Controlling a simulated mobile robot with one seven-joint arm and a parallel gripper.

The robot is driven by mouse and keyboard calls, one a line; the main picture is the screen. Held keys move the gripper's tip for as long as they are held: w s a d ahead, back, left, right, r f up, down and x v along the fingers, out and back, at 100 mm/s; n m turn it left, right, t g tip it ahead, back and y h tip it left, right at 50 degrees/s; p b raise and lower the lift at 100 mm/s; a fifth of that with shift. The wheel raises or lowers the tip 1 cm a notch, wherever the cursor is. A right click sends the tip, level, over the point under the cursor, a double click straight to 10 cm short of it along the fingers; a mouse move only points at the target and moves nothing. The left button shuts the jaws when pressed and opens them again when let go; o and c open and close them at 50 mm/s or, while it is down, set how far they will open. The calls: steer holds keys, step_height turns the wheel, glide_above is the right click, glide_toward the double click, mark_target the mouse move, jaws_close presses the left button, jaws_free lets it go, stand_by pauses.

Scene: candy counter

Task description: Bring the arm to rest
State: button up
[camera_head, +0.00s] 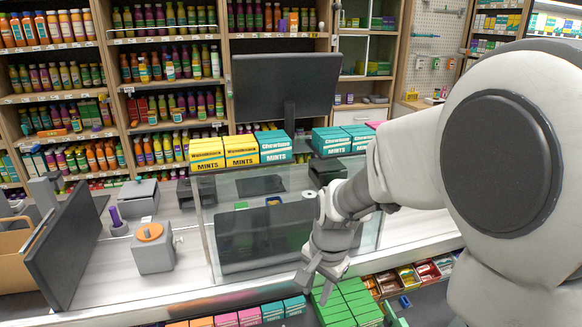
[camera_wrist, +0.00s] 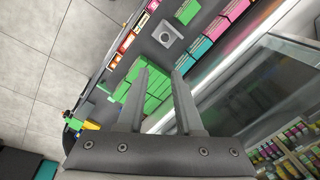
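My gripper (camera_head: 322,285) hangs at the end of my arm, in front of the glass panel on the counter and above the candy shelf at the counter's front. In the wrist view its two fingers (camera_wrist: 160,75) stand apart with nothing held between them. Beyond the fingers are green boxes (camera_wrist: 147,93) on the shelf, also seen in the head view (camera_head: 350,303). My arm comes in from the right of the head view and hides part of the counter. The fingertips look apart from the boxes.
The glass panel (camera_head: 228,215) stands close behind my gripper, with yellow mint boxes (camera_head: 207,153) and teal ones (camera_head: 273,147) on top. A dark monitor (camera_head: 65,245) stands at the left, near a grey device (camera_head: 153,250). Bottle shelves fill the back. Grey floor (camera_wrist: 50,60) is open.

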steer(key=s+d+r+n+t, duration=0.2)
steer(key=s+d+r+n, duration=0.2)
steer(key=s+r, duration=0.3)
steer(key=s+d+r+n+t+h, duration=0.1)
steer(key=s+d+r+n+t, duration=0.1)
steer(key=s+d+r+n, duration=0.2)
steer(key=s+r, duration=0.3)
steer(key=s, duration=0.2)
steer(key=shift+d+r, duration=0.2)
steer(key=shift+d, duration=0.2)
